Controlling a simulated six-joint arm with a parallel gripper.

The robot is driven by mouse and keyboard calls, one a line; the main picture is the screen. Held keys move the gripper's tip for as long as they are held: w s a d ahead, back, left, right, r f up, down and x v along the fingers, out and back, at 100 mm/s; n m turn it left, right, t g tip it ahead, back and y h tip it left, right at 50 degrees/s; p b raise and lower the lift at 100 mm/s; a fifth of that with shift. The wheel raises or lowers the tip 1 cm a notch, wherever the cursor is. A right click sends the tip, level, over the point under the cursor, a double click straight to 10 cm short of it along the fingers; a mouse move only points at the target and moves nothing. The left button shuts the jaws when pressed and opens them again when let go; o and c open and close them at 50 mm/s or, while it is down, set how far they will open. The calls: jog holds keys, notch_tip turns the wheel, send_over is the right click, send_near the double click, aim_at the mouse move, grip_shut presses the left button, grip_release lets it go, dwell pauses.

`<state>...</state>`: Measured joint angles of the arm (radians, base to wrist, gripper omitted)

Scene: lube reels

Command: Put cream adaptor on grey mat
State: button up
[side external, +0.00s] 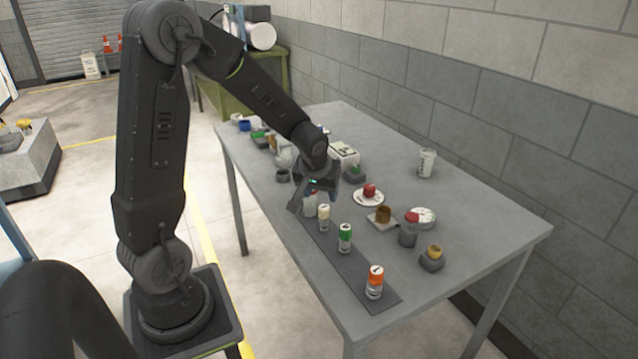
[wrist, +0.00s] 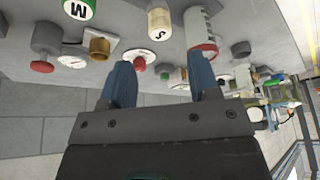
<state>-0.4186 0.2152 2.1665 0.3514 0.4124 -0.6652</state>
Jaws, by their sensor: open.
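A small cream-topped cylinder (side external: 324,217), the likeliest cream adaptor, stands upright on the long dark grey mat (side external: 352,268) near the table's front edge. In the wrist view it is the cream cylinder marked S (wrist: 160,22). A green-topped cylinder (side external: 345,238) and an orange-topped cylinder (side external: 375,282) stand along the same mat. My gripper (side external: 308,203) is over the mat's far end, just behind the cream cylinder, by a white cylinder with a red band (wrist: 203,32). In the wrist view its blue fingers (wrist: 163,80) are apart, with nothing held between them.
A white plate with a red piece (side external: 369,195), a brown cup (side external: 383,214), a grey pot (side external: 408,237) and a yellow-topped block (side external: 432,258) stand right of the mat. A white canister (side external: 427,163) stands behind. More items crowd the far end.

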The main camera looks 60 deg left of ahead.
jog(key=s+d+r+m+t+h, duration=0.2)
jog(key=s+d+r+m, duration=0.7)
jog(key=s+d+r, duration=0.5)
jog(key=s+d+h, duration=0.1)
jog(key=s+d, duration=0.1)
jog(key=d, duration=0.2)
jog(key=shift+d+r, duration=0.3)
jog(key=shift+r, duration=0.1)
